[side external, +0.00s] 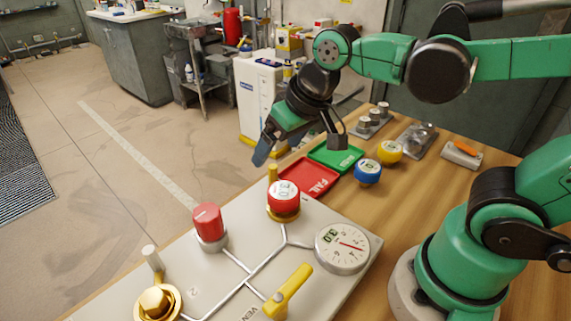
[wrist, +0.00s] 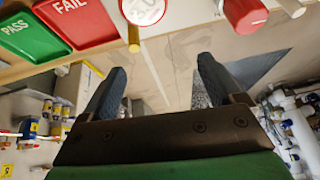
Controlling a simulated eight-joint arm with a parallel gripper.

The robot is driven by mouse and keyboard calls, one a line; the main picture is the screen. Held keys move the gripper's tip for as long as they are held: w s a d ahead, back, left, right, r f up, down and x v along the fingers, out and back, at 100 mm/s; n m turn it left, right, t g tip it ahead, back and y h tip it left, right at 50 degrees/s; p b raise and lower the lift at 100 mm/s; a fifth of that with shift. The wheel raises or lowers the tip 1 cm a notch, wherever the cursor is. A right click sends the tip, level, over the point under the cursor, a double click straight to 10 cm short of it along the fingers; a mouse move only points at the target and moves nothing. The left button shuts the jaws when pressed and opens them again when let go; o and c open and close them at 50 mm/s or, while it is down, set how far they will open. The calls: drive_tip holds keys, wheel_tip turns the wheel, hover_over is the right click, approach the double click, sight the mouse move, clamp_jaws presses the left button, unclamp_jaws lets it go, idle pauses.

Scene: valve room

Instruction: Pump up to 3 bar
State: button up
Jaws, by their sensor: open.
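The white panel (side external: 215,275) lies on the wooden bench. A red cylindrical knob (side external: 208,222) stands upright on the panel and also shows in the wrist view (wrist: 247,14). A red-rimmed round piece with a white labelled face (side external: 284,196) sits on a brass fitting. A yellow lever (side external: 288,291) lies beside the partly hidden "VEN" lettering. A brass fitting (side external: 157,303) is at the near left. My gripper (wrist: 158,68) is open and empty, above and beyond the panel's far edge.
A red FAIL tray (side external: 306,177) and green PASS tray (side external: 337,157) lie beyond the panel. Blue (side external: 368,171) and yellow (side external: 390,151) round pieces stand on the bench to their right. A white cabinet (side external: 258,95) stands behind my gripper.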

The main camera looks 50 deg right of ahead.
drive_tip(key=s+d+t, duration=0.1)
drive_tip(key=s+d+f+t, duration=0.1)
drive_tip(key=d, duration=0.1)
drive_tip(key=shift+d+h, duration=0.15)
drive_tip(key=shift+h, duration=0.15)
idle(3.0)
